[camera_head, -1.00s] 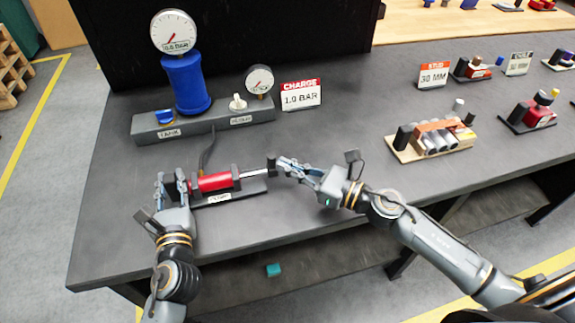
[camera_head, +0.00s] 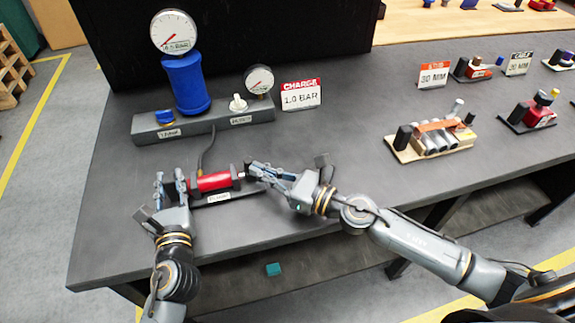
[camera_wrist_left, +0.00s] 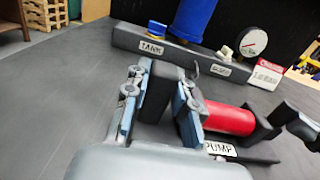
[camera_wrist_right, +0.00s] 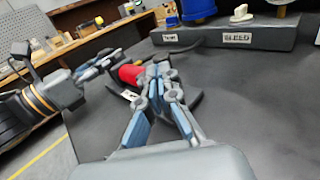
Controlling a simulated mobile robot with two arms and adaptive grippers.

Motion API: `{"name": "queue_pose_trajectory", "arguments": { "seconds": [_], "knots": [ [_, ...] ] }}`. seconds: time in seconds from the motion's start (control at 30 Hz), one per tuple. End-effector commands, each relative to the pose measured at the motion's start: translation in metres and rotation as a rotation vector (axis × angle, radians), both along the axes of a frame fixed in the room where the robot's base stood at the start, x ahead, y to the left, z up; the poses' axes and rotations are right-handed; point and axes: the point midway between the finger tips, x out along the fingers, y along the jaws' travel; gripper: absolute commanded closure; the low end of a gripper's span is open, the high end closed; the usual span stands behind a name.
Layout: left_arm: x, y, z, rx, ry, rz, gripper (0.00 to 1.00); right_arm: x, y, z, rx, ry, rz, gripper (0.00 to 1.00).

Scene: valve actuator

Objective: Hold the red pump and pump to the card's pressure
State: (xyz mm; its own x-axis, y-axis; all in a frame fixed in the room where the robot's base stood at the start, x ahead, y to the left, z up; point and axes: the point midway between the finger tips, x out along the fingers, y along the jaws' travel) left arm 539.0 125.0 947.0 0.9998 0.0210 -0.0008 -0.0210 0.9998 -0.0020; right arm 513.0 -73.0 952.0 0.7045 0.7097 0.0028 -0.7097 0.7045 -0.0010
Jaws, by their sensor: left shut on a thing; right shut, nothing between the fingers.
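The red pump (camera_head: 214,181) lies on its dark base near the table's front left. My left gripper (camera_head: 170,180) is shut on the black block at the pump's left end, which also shows between the fingers in the left wrist view (camera_wrist_left: 160,92). My right gripper (camera_head: 257,170) is shut with nothing between its fingers, at the rod end on the pump's right. Little of the rod shows. The blue tank (camera_head: 187,85) carries a round gauge (camera_head: 174,32) with its needle low on the left; its digits are too small to read surely. The card (camera_head: 301,94) reads CHARGE 1.0 BAR.
The grey manifold (camera_head: 225,122) behind the pump bears a blue tank knob (camera_head: 165,117), a white bleed knob (camera_head: 238,103) and a smaller gauge (camera_head: 259,79). A dark hose (camera_head: 207,148) runs to the pump. A wooden fixture (camera_head: 432,139) stands right; the table between is clear.

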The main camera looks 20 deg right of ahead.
Motion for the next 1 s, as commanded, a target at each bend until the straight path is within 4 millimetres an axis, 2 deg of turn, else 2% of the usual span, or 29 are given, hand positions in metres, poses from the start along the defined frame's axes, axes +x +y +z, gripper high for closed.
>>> {"name": "queue_pose_trajectory", "arguments": {
  "seconds": [0.37, 0.53, 1.0],
  "knots": [
    [-0.001, -0.006, 0.002, -0.005, -0.004, -0.015, 1.0, -0.002, 0.003, 0.001, 0.004, -0.001, 0.006, 1.0],
    [-0.001, -0.006, 0.002, -0.005, -0.003, -0.015, 1.0, -0.007, -0.002, 0.0, 0.006, 0.003, 0.006, 1.0],
    [0.0, -0.003, 0.002, -0.003, -0.004, -0.007, 1.0, -0.055, -0.055, -0.002, 0.002, 0.005, -0.002, 1.0]
  ]
}}
